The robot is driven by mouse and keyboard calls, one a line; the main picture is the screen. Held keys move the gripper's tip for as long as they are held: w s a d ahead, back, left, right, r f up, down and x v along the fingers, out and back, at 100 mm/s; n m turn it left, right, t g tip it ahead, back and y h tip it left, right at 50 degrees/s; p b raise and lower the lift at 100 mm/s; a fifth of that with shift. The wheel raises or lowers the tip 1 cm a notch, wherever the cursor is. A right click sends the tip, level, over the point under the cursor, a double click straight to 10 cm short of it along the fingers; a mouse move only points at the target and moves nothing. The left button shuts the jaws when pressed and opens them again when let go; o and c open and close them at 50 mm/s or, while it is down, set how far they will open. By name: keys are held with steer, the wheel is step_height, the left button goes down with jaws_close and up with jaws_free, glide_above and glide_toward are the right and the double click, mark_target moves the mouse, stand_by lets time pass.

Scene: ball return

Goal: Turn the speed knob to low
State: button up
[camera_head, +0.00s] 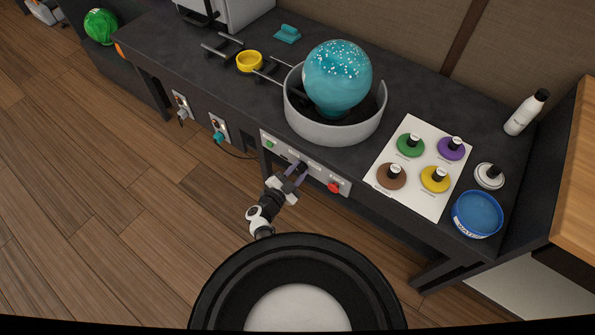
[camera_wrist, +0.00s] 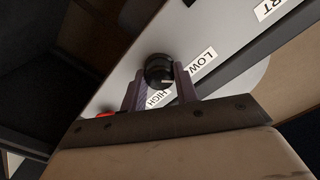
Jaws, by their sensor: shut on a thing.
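The speed knob (camera_wrist: 157,68) is a round black dial on a light grey panel (camera_wrist: 213,32) in the wrist view. White labels reading LOW (camera_wrist: 203,60) and HIGH (camera_wrist: 159,98) sit beside it. A small pale mark shows on the knob's lower edge, facing roughly between the labels; its exact setting is hard to tell. My gripper (camera_wrist: 158,82) is shut on the knob, one finger on each side. In the head view my gripper (camera_head: 297,176) is at the middle of the front panel, and the knob is mostly hidden by the fingers.
The panel also has a red button (camera_head: 333,187) and a green one (camera_head: 269,143). Above it, a speckled teal ball (camera_head: 338,75) sits in a grey round bowl (camera_head: 330,132). A white board (camera_head: 415,188) with coloured discs lies to the right. Floor in front is clear.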

steer(key=o, duration=1)
steer(key=b+v, duration=0.2)
steer(key=v, duration=1.2)
